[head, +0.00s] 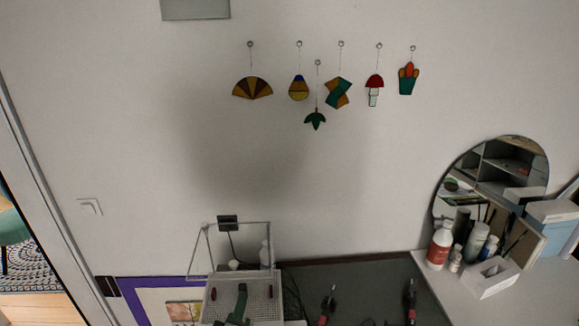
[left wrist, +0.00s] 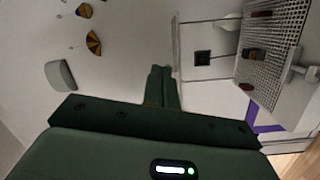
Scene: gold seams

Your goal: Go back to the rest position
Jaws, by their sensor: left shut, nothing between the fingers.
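My left gripper (head: 242,288), dark green, shows at the bottom of the head view in front of the perforated rack. In the left wrist view its fingers (left wrist: 160,70) are together and empty, pointing towards the wall, with nothing touching them. My right gripper is in neither view. Several stained-glass ornaments hang on the wall in the head view, among them a fan (head: 252,88), a red-capped mushroom (head: 374,85) and a potted cactus (head: 408,78). The fan also shows in the left wrist view (left wrist: 94,43).
The perforated rack (head: 262,307) stands close to my left gripper; it also shows in the left wrist view (left wrist: 275,45). Red-and-black tools (head: 327,306) lie on the dark bench top. A white-and-red bottle (head: 440,245), a white box (head: 490,278) and a round mirror (head: 508,165) are at right.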

